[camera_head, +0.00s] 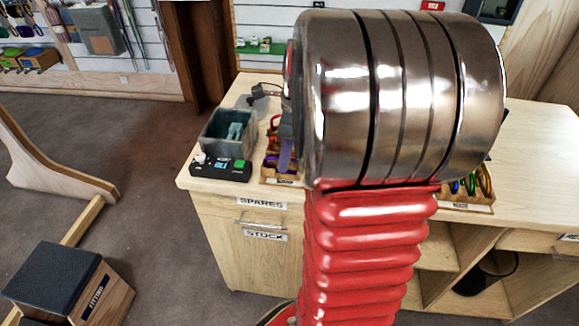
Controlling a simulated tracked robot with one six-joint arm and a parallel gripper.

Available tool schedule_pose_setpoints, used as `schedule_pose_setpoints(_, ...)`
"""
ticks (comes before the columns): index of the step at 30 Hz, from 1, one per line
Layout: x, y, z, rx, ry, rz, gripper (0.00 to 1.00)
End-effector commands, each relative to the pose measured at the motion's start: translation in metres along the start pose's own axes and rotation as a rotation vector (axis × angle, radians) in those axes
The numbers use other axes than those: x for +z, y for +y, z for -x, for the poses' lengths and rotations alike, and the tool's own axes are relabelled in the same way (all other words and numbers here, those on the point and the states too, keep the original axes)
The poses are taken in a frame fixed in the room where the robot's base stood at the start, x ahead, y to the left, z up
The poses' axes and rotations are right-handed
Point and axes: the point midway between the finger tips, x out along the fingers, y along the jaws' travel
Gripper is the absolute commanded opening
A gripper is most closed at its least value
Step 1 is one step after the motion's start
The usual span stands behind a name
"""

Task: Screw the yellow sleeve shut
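I cannot make out a yellow sleeve; my own arm, a large metal joint over a red ribbed section, covers the middle of the workbench (538,140). Carabiners in purple and orange (272,161) show in a wooden tray left of my arm. More carabiners, green, blue and gold (485,181), show in a labelled wooden tray (468,207) right of it. Both trays are partly hidden. My gripper cannot be made out; it seems hidden behind my arm. A grey-purple piece at the arm's left edge is too unclear to name.
A grey bin (228,133) with a pale green thing inside stands on the bench's left part, behind a black box with coloured buttons (220,168). A small dark object (258,92) lies behind. The bench's right part looks clear. A dark-topped wooden block (68,282) stands on the floor.

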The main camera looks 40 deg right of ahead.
Motion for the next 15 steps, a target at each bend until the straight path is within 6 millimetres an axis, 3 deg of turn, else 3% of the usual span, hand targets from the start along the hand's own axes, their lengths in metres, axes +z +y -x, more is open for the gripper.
schedule_pose_setpoints(15, 0.0, 0.006, -0.0002, 0.0, 0.0, 0.0, 0.34)
